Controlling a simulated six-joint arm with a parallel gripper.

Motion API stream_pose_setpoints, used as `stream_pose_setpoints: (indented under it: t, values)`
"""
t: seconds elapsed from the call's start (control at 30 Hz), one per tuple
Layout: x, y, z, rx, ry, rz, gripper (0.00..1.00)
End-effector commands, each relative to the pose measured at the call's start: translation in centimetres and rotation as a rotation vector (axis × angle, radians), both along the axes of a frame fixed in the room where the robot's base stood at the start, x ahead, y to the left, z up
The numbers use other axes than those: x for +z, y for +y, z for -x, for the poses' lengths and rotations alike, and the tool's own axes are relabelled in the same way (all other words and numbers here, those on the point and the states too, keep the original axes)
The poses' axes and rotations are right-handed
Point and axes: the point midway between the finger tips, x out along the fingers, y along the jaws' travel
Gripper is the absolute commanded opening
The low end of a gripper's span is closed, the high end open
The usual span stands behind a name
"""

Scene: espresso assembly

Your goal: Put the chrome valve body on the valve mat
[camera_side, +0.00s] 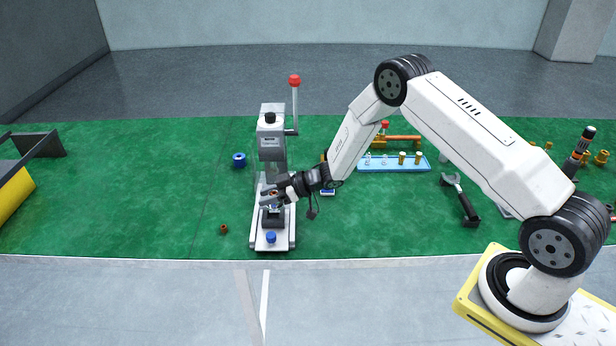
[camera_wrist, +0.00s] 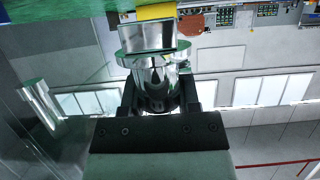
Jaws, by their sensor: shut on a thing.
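My gripper (camera_side: 274,196) is at the lower front of the grey lever press (camera_side: 271,135), over its base. In the wrist view my gripper (camera_wrist: 158,98) is shut on the chrome valve body (camera_wrist: 150,65), a shiny stepped cylinder between the two black fingers. In the side view the body is small and mostly hidden by the fingers, and I cannot tell whether it touches the press. A light blue mat (camera_side: 377,165) with small brass parts lies behind my arm. I cannot tell for sure that it is the valve mat.
The press has a red-knobbed lever (camera_side: 294,82) and a blue part (camera_side: 271,237) on its front base. A blue ring (camera_side: 239,159) and a small copper-coloured part (camera_side: 224,229) lie to the left. A wrench (camera_side: 461,200) lies right.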

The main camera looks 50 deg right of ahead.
Motion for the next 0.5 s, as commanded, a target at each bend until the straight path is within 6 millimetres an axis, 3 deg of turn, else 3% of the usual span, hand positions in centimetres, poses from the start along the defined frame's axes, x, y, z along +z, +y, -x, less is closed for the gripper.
stream_pose_setpoints:
  t: [0.27,0.5]
  values:
    - [-0.1,0.0,-0.3,0.001,-0.003,0.000,0.00]
    - [-1.5,0.1,-1.3,0.001,-0.002,0.001,0.00]
